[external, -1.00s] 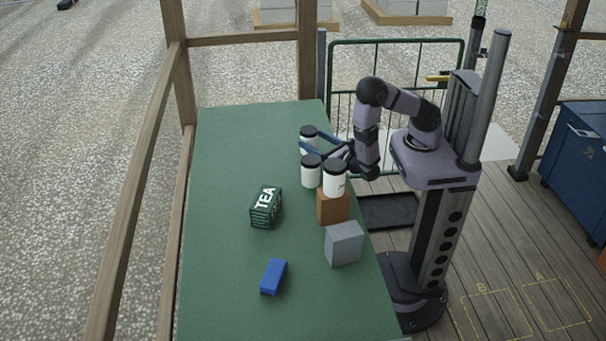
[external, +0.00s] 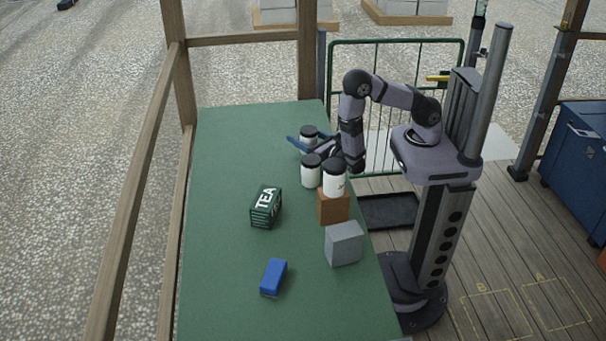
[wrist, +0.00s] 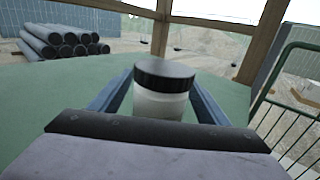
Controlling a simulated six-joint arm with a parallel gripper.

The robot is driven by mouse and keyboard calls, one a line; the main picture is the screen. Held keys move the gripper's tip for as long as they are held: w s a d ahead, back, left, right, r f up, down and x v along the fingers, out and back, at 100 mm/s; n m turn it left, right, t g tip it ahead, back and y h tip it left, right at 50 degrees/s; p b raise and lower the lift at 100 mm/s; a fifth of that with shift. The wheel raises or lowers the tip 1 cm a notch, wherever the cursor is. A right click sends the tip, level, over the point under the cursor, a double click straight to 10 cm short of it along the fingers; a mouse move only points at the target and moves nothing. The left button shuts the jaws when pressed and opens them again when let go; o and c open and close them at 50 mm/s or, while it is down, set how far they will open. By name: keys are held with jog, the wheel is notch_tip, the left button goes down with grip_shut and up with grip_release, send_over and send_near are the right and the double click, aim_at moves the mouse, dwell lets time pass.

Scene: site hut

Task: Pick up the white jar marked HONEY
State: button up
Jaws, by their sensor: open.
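Three white jars with black lids stand at the right side of the green table. The far jar (external: 308,133) is between the blue fingers of my gripper (external: 298,143). It also shows in the wrist view (wrist: 162,92), upright between my open fingers (wrist: 160,100). A middle jar (external: 311,172) stands on the table nearer the camera. A third jar (external: 334,180) stands on a brown block, with a small part of a dark marking at its edge. I cannot read HONEY on any jar. The far jar's lower part is hidden by my gripper.
The brown block (external: 333,208) and a grey block (external: 344,244) stand near the right edge of the table (external: 225,290). A green TEA container (external: 266,207) and a blue block (external: 273,277) lie further left. The table's left side is clear.

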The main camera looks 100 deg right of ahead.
jog(key=shift+w+d, duration=0.45)
jog(key=shift+d, duration=0.15)
jog(key=c, duration=1.4)
jog(key=shift+o, duration=0.2)
jog(key=shift+r, duration=0.25)
notch_tip(320, 180, up, 10)
jog(key=shift+f, duration=0.2)
